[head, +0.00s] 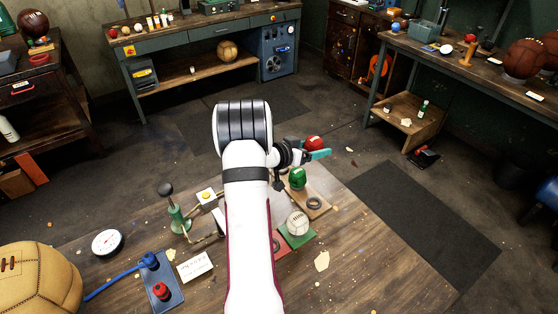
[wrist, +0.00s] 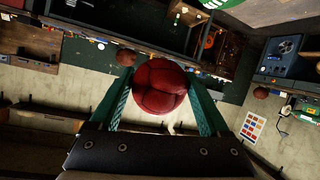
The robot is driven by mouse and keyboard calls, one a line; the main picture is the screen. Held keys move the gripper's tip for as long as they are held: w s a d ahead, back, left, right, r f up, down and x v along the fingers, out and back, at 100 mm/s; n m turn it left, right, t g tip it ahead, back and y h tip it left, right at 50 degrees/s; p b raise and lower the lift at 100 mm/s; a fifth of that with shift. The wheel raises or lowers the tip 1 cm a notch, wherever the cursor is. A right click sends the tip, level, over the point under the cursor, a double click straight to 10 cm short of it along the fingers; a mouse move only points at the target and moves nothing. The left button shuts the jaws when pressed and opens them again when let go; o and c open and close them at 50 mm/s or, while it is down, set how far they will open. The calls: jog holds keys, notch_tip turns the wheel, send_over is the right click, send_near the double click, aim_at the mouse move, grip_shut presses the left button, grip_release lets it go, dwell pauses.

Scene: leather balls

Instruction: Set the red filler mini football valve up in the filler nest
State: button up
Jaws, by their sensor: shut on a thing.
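My gripper (head: 320,154) reaches out to the right of my arm in the head view, above the workbench's far edge. Its teal fingers are shut on the red mini football (head: 314,143). In the wrist view, the red ball (wrist: 160,86) sits between the two teal fingers; I cannot make out its valve. A wooden board (head: 322,188) on the bench below bears a green ball (head: 297,178) and an empty dark ring (head: 315,204). I cannot tell for certain which ring is the filler nest.
A white ball (head: 297,222) stands on a green pad (head: 302,240) near the board. A green hand tool (head: 178,218), a gauge (head: 107,242), a blue plate with a red knob (head: 162,291) and a large tan ball (head: 38,280) lie to the left. The bench's right side is mostly clear.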

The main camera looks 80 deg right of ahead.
jog(key=shift+s+f, duration=0.3)
jog(key=shift+s, duration=0.35)
send_over(281, 170)
jog(key=f, duration=0.6)
jog(key=shift+s+f, duration=0.35)
jog(key=shift+w+d+f, duration=0.1)
jog(key=shift+w+f, duration=0.1)
jog(key=shift+f, duration=1.75)
jog(key=shift+f, duration=0.1)
jog(key=o, duration=1.3)
jog(key=shift+f, duration=0.1)
